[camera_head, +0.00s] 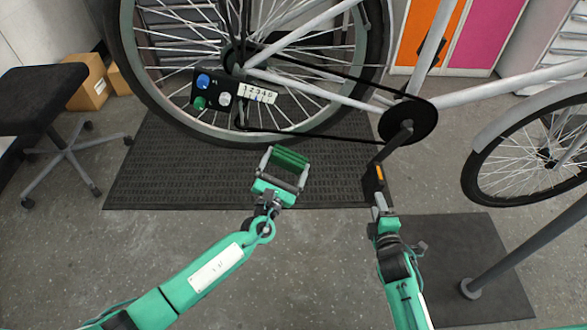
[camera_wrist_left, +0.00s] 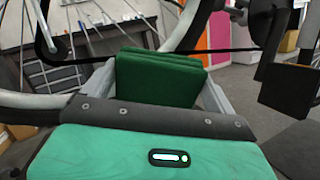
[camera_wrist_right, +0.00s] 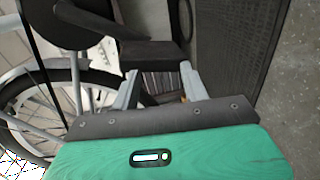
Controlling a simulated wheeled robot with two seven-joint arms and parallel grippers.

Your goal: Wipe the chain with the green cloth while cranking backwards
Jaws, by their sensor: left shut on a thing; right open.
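My left gripper (camera_head: 288,168) is shut on the folded green cloth (camera_head: 292,157); the cloth also stands between its fingers in the left wrist view (camera_wrist_left: 160,78). The cloth is just below the lower run of the black chain (camera_head: 320,136) in the head view, with a small gap in the picture. In the left wrist view the chain (camera_wrist_left: 232,50) passes behind the cloth's top. My right gripper (camera_head: 378,200) is open at the pedal (camera_head: 373,184), which lies in front of its fingers in the right wrist view (camera_wrist_right: 150,55). The crank arm (camera_head: 390,146) points down and left from the chainring (camera_head: 421,124).
The rear wheel (camera_head: 150,95) stands over a dark mat (camera_head: 150,170). A panel with coloured knobs and a numbered strip (camera_head: 225,92) hangs near the hub. A stool (camera_head: 40,100) is at left. A grey post (camera_head: 520,245) rises at right. The floor in front is clear.

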